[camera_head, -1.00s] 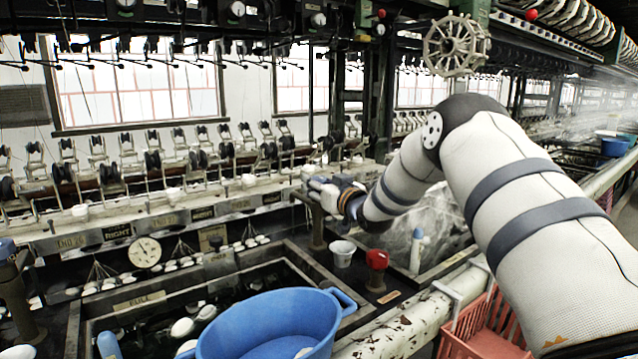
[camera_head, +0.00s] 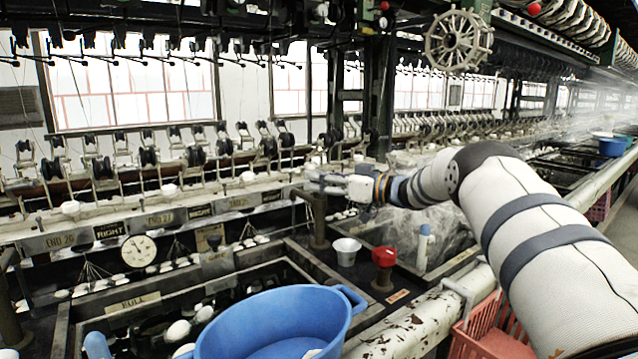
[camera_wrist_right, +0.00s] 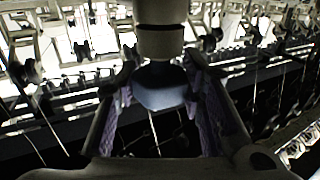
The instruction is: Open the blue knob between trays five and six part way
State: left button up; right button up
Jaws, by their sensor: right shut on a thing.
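In the right wrist view a blue knob (camera_wrist_right: 160,88) sits between the two fingers of my right gripper (camera_wrist_right: 160,100), below a grey cylindrical collar. The fingers are shut on it from both sides. In the head view my right gripper (camera_head: 325,184) is at the top of a dark upright post (camera_head: 319,222) between two basins. The gripper covers the knob there. My left gripper is not in view.
A blue tub (camera_head: 275,325) stands at the front over the left basin. A white cup (camera_head: 346,252) and a red knob (camera_head: 384,257) stand near the post. A red crate (camera_head: 490,335) is below my right arm. A dial gauge (camera_head: 139,251) is at left.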

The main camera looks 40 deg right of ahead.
dwell(0.3)
jog(key=o, duration=1.2)
jog(key=shift+c, duration=0.2)
jog(key=v, duration=0.7)
jog(key=shift+s, duration=0.2)
jog(key=shift+d, duration=0.1)
